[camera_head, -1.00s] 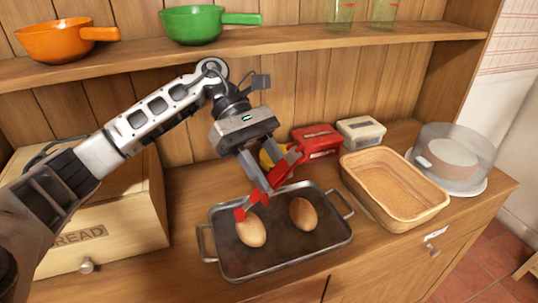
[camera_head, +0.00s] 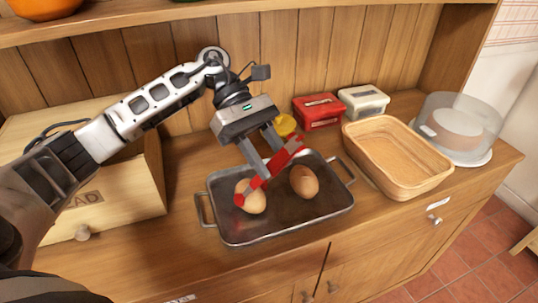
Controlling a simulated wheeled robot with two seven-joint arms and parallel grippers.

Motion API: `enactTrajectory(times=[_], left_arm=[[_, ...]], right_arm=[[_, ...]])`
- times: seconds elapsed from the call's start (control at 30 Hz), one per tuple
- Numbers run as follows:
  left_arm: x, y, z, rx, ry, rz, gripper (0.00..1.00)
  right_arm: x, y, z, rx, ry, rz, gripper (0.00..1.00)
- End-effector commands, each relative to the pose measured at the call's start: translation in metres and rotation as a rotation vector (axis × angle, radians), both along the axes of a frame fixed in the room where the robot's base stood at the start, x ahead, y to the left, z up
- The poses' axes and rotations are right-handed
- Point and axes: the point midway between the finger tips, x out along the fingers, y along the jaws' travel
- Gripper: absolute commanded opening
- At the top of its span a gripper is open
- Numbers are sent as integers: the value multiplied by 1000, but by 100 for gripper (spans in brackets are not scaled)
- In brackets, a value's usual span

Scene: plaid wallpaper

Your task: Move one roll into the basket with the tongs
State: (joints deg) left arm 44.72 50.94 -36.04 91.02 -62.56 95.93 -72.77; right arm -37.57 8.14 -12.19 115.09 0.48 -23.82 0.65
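My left gripper (camera_head: 268,165) is closed on the red tongs (camera_head: 284,160), held above the metal tray (camera_head: 288,233). The tongs slant down to the left, and their lower end overlaps the left brown roll (camera_head: 255,205) in the picture. I cannot tell whether they touch or grip it. A second brown roll (camera_head: 304,182) lies in the tray to the right, apart from the tongs. The wicker basket (camera_head: 396,160) stands right of the tray and is empty. My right gripper is not in view.
A wooden bread box (camera_head: 125,200) stands at left. Behind are a yellow object (camera_head: 285,124), a red container (camera_head: 318,112) and a white container (camera_head: 363,101). A covered cake stand (camera_head: 460,130) is right of the basket. A shelf (camera_head: 150,14) runs above.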

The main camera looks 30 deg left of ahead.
Motion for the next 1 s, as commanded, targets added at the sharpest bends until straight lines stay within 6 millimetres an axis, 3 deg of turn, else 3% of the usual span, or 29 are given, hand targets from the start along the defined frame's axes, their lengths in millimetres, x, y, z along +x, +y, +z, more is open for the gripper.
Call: enactTrajectory(times=[0.07, 0.17, 0.2, 0.47, 1.0], left_arm=[[0, 0, 1, -1, -1, 0, 33], [0, 0, 1, -1, -1, 0, 9], [0, 0, 1, -1, -1, 0, 8], [0, 0, 8, -1, -2, 0, 7], [1, 0, 72, -2, -3, 0, 7]], right_arm=[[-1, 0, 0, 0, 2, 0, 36], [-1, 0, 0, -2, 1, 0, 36], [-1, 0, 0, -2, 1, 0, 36], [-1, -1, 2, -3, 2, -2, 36], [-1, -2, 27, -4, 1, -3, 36]])
